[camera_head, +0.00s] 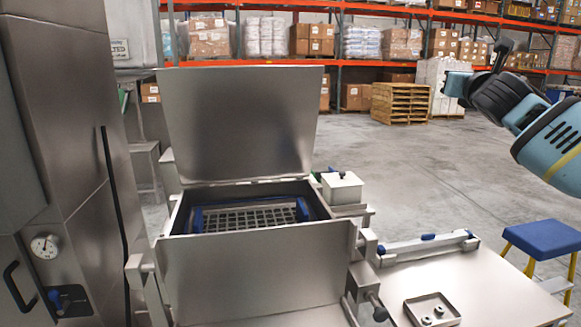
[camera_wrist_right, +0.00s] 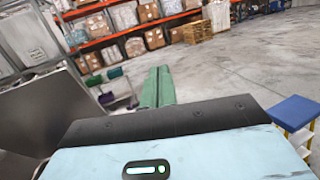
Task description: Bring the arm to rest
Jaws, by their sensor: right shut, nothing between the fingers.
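My right arm (camera_head: 545,130) comes in from the right edge in the head view, raised in the air over the floor. It is right of the open steel machine and touches nothing there. In the wrist view my right gripper (camera_wrist_right: 159,72) shows as two green fingers side by side, shut with nothing between them. Its fingers cannot be made out clearly in the head view. My left arm and gripper are not in view.
A steel machine (camera_head: 255,275) with its lid (camera_head: 243,115) raised holds a blue-ended grid (camera_head: 250,218). A bench (camera_head: 480,285) carries a small tray (camera_head: 408,309). A blue stool (camera_head: 545,238) stands at the right. The floor beyond is open, up to a pallet stack (camera_head: 400,103) and racks.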

